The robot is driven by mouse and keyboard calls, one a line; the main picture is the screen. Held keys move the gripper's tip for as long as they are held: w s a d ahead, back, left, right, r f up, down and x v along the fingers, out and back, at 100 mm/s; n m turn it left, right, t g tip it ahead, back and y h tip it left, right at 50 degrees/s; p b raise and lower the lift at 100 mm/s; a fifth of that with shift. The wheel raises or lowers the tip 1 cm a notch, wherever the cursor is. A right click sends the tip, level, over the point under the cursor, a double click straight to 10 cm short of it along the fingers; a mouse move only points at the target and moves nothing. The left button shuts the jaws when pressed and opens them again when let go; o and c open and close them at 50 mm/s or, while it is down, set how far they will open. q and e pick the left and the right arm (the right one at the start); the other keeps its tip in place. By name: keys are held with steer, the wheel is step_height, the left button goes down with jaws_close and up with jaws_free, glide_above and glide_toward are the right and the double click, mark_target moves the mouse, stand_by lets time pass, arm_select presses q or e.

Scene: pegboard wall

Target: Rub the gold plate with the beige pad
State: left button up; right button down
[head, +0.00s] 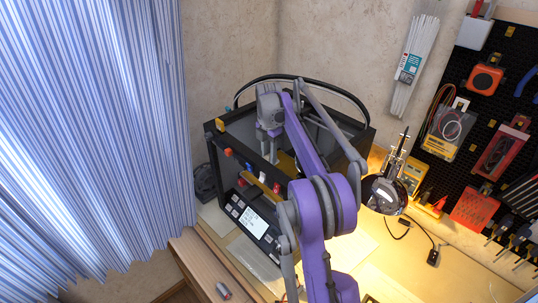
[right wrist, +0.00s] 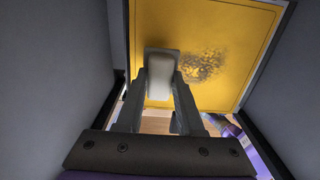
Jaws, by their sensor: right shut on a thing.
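The gold plate (right wrist: 225,25) fills much of the right wrist view, with a dark smudged patch right of its middle. A part of the plate (head: 287,164) seems to show inside the black-framed machine in the head view. My right gripper (right wrist: 161,88) is shut on the beige pad (right wrist: 160,74), a pale rounded block in a grey holder. The pad is over the plate, just left of the smudge. Whether it touches the plate I cannot tell. In the head view my right gripper (head: 270,130) reaches down into the machine's open top. My left gripper is not in view.
The black-framed machine (head: 228,165) has upright walls close around my right gripper, and a control screen (head: 250,222) in front. A desk lamp (head: 384,195) stands to its right. A tool pegboard (head: 470,110) hangs at the right. A small cylinder (head: 223,291) lies at the front.

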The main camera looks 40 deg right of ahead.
steer(key=shift+f+b, duration=0.3)
steer(key=shift+f, duration=0.55)
steer(key=shift+a+f, duration=0.1)
steer(key=shift+f, duration=0.3)
